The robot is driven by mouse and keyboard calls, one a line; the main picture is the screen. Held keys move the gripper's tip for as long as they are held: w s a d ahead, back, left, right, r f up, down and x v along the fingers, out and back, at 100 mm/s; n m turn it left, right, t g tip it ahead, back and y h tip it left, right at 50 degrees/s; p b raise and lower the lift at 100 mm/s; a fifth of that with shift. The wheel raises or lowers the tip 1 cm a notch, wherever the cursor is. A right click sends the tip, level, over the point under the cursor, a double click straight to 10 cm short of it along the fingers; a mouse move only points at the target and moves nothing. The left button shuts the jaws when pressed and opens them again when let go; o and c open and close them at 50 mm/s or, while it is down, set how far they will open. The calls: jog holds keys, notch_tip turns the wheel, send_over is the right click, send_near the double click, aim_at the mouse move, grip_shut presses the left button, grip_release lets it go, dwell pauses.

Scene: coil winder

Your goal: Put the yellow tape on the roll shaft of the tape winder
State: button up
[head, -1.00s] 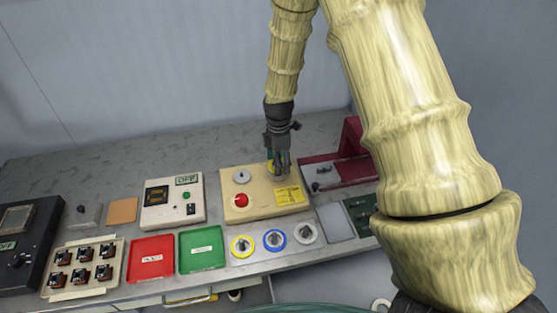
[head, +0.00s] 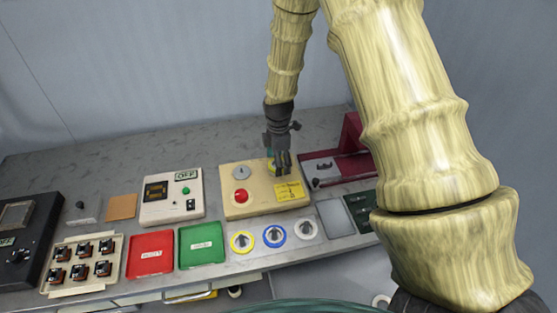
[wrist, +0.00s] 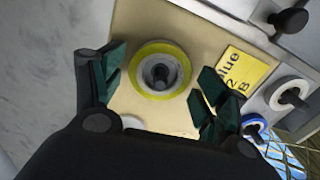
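The beige tape winder (head: 262,204) sits on the bench with a red button and a yellow label. In the wrist view, a yellow tape roll (wrist: 180,84) with a pale core sits around the dark roll shaft (wrist: 160,73) on the winder's top. My gripper (wrist: 158,85) is open, with one finger on each side of the roll and visible gaps to it. In the head view my gripper (head: 282,168) is over the winder's far right part and hides most of this roll. Another yellow-ringed roll (head: 233,247) stands at the bench's front.
A blue roll (head: 266,242) and a white roll (head: 298,235) stand beside the front yellow one. A red tray (head: 140,266) and a green tray (head: 190,259) lie to the left. A dark red machine (head: 352,135) stands close right of my gripper.

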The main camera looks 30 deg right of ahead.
jog(key=shift+o, duration=0.2)
jog(key=shift+r, duration=0.1)
notch_tip(320, 180, up, 12)
dwell(0.7)
